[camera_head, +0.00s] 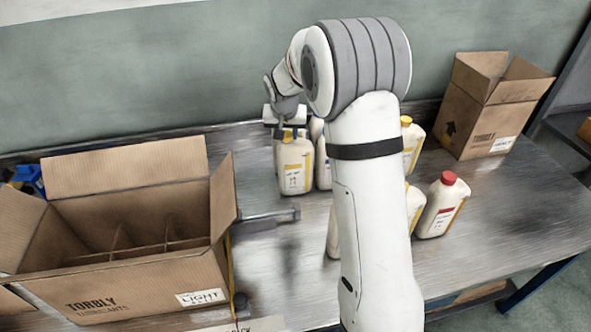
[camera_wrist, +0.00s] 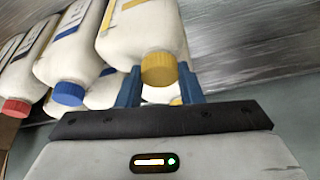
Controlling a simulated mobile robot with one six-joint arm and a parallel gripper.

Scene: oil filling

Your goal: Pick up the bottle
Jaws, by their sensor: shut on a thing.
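A white bottle with a yellow cap (camera_head: 295,166) stands at the back of the metal table, left of my arm in the head view. In the wrist view the same bottle (camera_wrist: 140,28) has its yellow cap between the two blue fingers of my gripper (camera_wrist: 158,82). In the head view my gripper (camera_head: 289,130) is over the bottle's top. It is shut on the bottle at its cap. Whether the bottle's base touches the table cannot be told.
Several more bottles stand close by, including a red-capped one (camera_head: 441,206) and a blue-capped one (camera_wrist: 67,70). An open divided carton (camera_head: 150,285) stands at left. Another open carton (camera_head: 485,110) stands back right. The wall (camera_head: 180,75) is close behind.

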